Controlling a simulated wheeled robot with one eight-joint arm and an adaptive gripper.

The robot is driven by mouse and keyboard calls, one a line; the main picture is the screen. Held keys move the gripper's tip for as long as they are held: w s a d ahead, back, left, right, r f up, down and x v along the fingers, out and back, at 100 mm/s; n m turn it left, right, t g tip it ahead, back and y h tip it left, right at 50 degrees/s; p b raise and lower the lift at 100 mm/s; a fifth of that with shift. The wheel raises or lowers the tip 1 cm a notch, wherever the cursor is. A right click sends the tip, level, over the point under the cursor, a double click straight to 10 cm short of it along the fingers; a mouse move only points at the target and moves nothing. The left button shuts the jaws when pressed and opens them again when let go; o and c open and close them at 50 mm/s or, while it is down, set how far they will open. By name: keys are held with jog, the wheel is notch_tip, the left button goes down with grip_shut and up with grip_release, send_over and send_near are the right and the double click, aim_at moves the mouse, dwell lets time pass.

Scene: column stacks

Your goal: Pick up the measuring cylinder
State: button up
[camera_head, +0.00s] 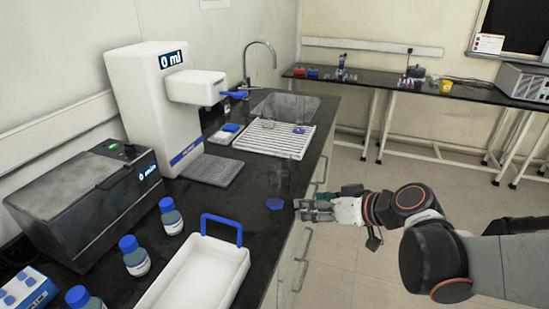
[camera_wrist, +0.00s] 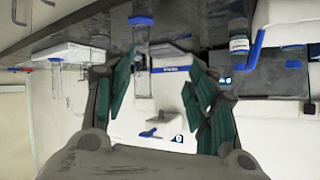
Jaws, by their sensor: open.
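The measuring cylinder (camera_head: 276,182) is clear and slim with a blue base, upright near the right edge of the dark counter. It is faint in the head view. In the wrist view, which is upside down, the cylinder (camera_wrist: 143,75) hangs from its blue base at the top, and its clear body shows between my fingers. My gripper (camera_head: 303,208) is just right of the cylinder's base at the counter's edge. In the wrist view my gripper (camera_wrist: 157,75) is open, with a finger on either side of the cylinder. I cannot tell whether either touches it.
A white tray (camera_head: 203,278) with a blue handle and several blue-capped bottles (camera_head: 171,216) stand nearer. A white dispenser (camera_head: 140,95) and a grey box machine (camera_head: 85,200) are left. Behind is a white drying rack (camera_head: 262,138) with another clear cylinder (camera_head: 299,115). The floor is clear at right.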

aim_at(279, 166)
jog(key=w+a+n+t+y, duration=0.1)
jog(key=w, duration=0.3)
jog(key=w+a+n+t+y+p, duration=0.1)
jog(key=w+a+y, duration=0.1)
jog(key=w, duration=0.2)
jog(key=w+a+n+t+y+p, duration=0.1)
jog(key=w+a+y, duration=0.1)
jog(key=w, duration=0.2)
jog(key=shift+a+r+n+t, duration=0.15)
jog(key=shift+r+n+t, duration=0.15)
jog(key=shift+r+n, duration=0.1)
jog(key=shift+r+b+x, duration=0.15)
jog(key=shift+b+x, duration=0.3)
jog(key=shift+x, duration=0.95)
jog(key=shift+r+b+x, duration=0.15)
jog(key=shift+b+x, duration=0.25)
jog(key=shift+x, duration=1.05)
jog(key=shift+c, duration=0.6)
grip_shut()
